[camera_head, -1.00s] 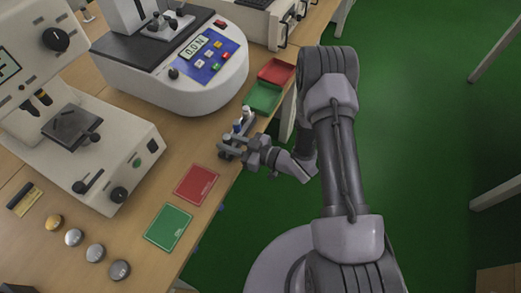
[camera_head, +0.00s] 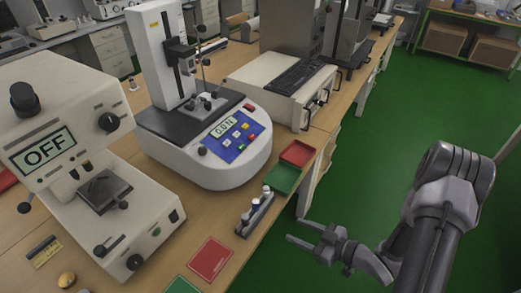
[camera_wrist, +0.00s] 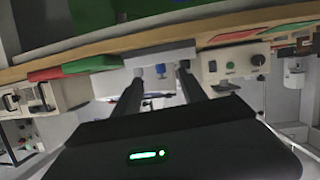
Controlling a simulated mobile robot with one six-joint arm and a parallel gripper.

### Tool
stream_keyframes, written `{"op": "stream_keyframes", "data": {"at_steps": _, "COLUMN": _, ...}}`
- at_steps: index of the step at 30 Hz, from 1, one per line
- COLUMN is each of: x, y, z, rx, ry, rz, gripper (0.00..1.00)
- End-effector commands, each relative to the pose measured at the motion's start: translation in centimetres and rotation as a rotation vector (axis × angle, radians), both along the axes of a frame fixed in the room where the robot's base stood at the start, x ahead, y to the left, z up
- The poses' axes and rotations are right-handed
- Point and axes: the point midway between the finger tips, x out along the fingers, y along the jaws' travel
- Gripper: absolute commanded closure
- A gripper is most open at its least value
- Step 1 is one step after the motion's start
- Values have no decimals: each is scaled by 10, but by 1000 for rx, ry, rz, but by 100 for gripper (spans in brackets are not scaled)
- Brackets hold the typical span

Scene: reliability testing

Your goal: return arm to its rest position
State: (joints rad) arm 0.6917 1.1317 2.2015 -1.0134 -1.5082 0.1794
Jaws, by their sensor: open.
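My gripper (camera_head: 294,230) is open and empty in the head view. It is off the table's front edge, over the green floor, to the right of a small rack (camera_head: 244,224) holding several small vials. The rack stands on the wooden table near its edge. My arm reaches in from the lower right. In the wrist view my two fingers (camera_wrist: 160,82) stand apart with nothing held between them; the view is tilted, with the table edge across the top.
A red tray (camera_head: 298,153) and a green tray (camera_head: 283,180) lie behind the rack. A red card (camera_head: 210,259) and a green card (camera_head: 181,286) lie nearer. A machine reading OFF (camera_head: 75,150) and a tester (camera_head: 205,150) stand on the table. The floor at right is free.

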Motion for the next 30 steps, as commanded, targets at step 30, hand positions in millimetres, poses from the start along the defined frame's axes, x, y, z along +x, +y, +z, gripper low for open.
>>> {"op": "stream_keyframes", "data": {"at_steps": 30, "x": -163, "y": 63, "z": 311, "rx": 153, "ry": 927, "rz": -944, "gripper": 50}}
